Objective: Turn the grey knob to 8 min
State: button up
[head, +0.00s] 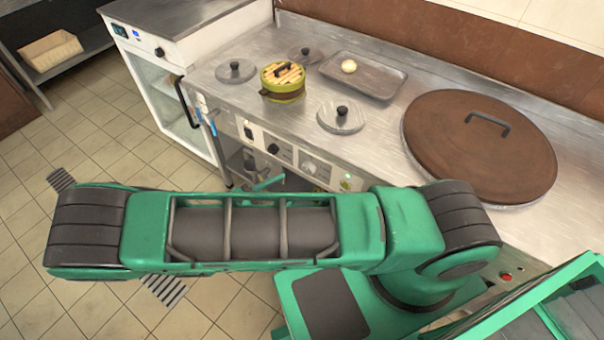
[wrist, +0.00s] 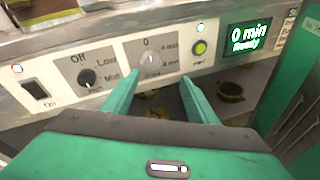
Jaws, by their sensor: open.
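The grey knob (wrist: 150,60) is on the white control panel in the wrist view, with a 0 above it and small marks to its right. In the head view the grey knob (head: 309,168) is small on the counter's front. A green display (wrist: 247,38) reads "0 min" and "Ready". My gripper (wrist: 158,80) is open, its two green fingers pointing at the panel. The fingertips lie low on either side of the knob in the picture; whether they touch it or the panel I cannot tell. My arm hides most of the gripper in the head view.
A dark knob (wrist: 88,78) marked Off, Low and Mid sits left of the grey knob, with a black switch (wrist: 35,90) further left. A lit green button (wrist: 200,47) is to the right. Lids, a steamer (head: 283,82) and a tray (head: 365,80) are on the counter.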

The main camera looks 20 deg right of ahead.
aim_at(306, 170)
jog(key=w+d+n+t, duration=0.1)
jog(key=d, duration=0.1)
jog(key=w+d+f+n+t, duration=0.1)
jog(key=w+d, duration=0.1)
jog(key=d, duration=0.1)
jog(key=w+d+f+n+t+h, duration=0.1)
jog(key=d, duration=0.1)
jog(key=shift+w+d+t, duration=0.3)
jog(key=shift+d, duration=0.1)
dwell(0.3)
jog(key=shift+r, duration=0.1)
jog(key=c, duration=1.1)
